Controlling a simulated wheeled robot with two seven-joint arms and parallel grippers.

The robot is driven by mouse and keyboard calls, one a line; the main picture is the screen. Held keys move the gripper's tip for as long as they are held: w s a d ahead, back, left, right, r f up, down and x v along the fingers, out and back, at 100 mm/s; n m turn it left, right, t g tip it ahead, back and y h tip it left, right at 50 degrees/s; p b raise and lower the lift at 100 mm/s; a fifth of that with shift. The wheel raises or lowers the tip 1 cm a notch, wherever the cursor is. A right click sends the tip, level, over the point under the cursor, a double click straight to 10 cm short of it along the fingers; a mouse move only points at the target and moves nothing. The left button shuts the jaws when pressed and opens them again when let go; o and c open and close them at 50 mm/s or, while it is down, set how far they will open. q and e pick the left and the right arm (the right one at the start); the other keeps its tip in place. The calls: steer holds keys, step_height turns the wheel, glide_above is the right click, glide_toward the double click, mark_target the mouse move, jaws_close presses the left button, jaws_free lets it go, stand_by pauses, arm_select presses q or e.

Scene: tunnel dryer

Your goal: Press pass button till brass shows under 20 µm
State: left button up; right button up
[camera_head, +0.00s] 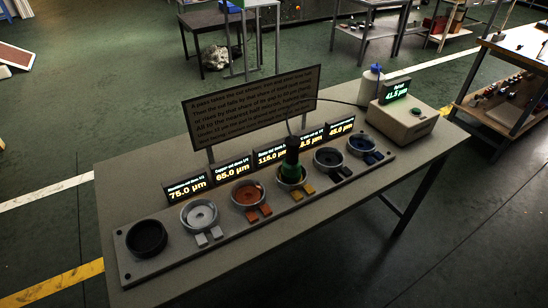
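A long grey strip (180,254) on the table holds a row of round dishes. A dish with yellow, brass-like tabs (303,192) holds a dark upright piece with a green base (291,165). Lit displays behind the row read 75.0 µm (187,190), 65.0 µm (232,171), 115.0 µm (271,157) and 45.0 µm (341,127). Another is partly hidden; their small titles are hard to read. A beige box (400,124) carries a green display (396,90) reading 41.5 µm and a round button (416,111) whose label I cannot read. Neither gripper is in view.
Other dishes are black (147,238), silver (199,215), copper-coloured (247,193), dark grey (328,160) and blue-dark (361,146). A sign board (252,108) stands behind the displays. A white bottle (371,84) stands by the box. The table's front edge is clear.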

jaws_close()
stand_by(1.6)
